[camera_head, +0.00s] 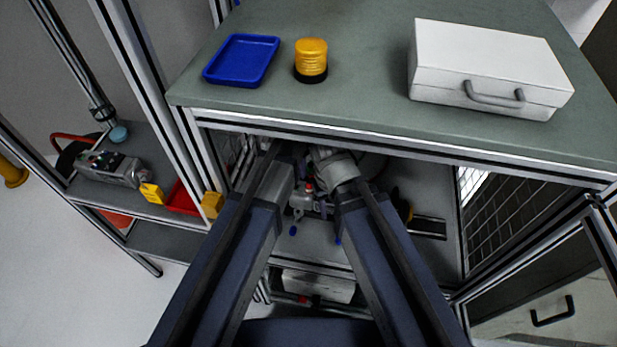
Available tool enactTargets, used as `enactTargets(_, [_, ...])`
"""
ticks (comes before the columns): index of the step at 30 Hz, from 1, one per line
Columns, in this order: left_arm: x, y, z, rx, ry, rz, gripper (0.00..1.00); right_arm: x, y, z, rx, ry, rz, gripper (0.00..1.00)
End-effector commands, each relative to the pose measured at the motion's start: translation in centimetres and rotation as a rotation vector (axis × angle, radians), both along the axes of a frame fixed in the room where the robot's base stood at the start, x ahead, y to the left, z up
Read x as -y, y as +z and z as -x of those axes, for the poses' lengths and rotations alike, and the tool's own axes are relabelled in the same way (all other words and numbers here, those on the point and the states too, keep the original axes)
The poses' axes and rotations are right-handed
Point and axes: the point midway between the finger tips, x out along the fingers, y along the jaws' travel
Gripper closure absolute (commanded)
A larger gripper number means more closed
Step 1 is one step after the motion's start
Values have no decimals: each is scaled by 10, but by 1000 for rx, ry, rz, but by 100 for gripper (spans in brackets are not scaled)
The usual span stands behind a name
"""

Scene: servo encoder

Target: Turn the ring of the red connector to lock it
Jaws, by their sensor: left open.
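A small red part (309,187), which may be the red connector, shows on a grey fitting (302,200) between my two arms, inside the bay under the bench top. Its ring cannot be made out at this size. My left gripper (288,163) is open, reaching in under the bench's front edge just left of the red part. My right gripper (330,157) reaches in from the right, close beside the left one. Its fingers are mostly hidden by the arm and the bench edge. I cannot tell whether either gripper touches the connector.
The green bench top (365,60) overhangs both grippers. On it are a blue tray (241,60), a yellow cylinder (311,58) and a white case (487,68). A side shelf on the left holds a metal device (112,168) and a red bin (182,200). Frame posts flank the bay.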

Motion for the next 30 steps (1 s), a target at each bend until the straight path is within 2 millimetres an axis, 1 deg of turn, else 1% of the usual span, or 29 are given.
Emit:
enactTargets(5, [0, -3, 1, 0, 0, 0, 50, 0, -3, 0, 0, 0, 0, 50])
enactTargets(8, [0, -8, 0, 0, 0, 0, 50, 0, -8, 0, 0, 0, 0, 50])
enactTargets(14, [0, -27, 0, 0, -1, 0, 50, 0, -27, 0, 0, 0, 0, 50])
enactTargets(24, [0, -70, 0, 0, -1, 0, 50, 0, -70, 0, 0, 0, 0, 50])
enactTargets(27, [0, -77, 1, 0, -1, 0, 50, 0, -77, 0, 0, 1, 0, 50])
enactTargets(30, [0, -79, 0, 0, -1, 0, 50, 0, -79, 0, 0, 1, 0, 50])
